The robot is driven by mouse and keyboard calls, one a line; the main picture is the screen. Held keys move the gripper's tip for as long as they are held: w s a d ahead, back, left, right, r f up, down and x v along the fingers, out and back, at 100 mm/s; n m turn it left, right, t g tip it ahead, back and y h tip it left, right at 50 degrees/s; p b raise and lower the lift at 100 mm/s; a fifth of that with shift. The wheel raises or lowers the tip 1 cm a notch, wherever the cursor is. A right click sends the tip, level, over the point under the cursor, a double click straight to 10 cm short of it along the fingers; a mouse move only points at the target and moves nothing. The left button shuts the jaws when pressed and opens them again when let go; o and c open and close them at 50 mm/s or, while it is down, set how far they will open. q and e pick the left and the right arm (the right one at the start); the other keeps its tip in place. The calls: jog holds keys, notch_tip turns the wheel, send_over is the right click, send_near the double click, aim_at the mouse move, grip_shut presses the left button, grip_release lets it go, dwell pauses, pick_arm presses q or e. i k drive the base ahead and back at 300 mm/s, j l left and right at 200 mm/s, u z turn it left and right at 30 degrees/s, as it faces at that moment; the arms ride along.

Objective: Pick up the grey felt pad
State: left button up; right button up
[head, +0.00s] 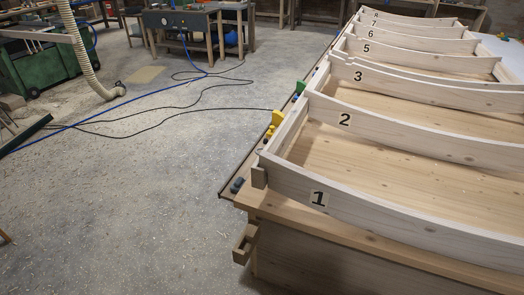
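Neither of my grippers shows in the head view. I cannot make out a thing that is clearly the grey felt pad. A small dark grey-blue object (237,185) lies on the ledge at the left edge of the wooden workbench (253,205), close to the near corner. It is too small to tell whether it is felt.
Curved pale wooden ribs, numbered from 1 (318,198) at the near end, stand across the bench. Yellow (276,119) and green (300,87) items sit along its left edge. Cables (180,108) and a hose (88,62) lie left. The dusty middle floor is open.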

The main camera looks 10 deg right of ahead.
aim_at(239, 182)
jog(key=i+j+u, duration=0.5)
jog(key=i+u, duration=0.75)
jog(key=i+z, duration=0.25)
jog(key=i, duration=0.35)
jog(key=i+j+z, duration=0.3)
jog(key=i, duration=0.3)
jog(key=i+l+z, duration=0.1)
jog(key=i+z, duration=0.2)
jog(key=z, duration=0.2)
jog(key=i+z, duration=0.3)
jog(key=z, duration=0.15)
jog(key=i+j+z, duration=0.1)
jog(key=i+z, duration=0.15)
jog(key=z, duration=0.25)
jog(key=i+j+z, duration=0.2)
jog(key=z, duration=0.25)
jog(key=i+j+z, duration=0.3)
jog(key=z, duration=0.2)
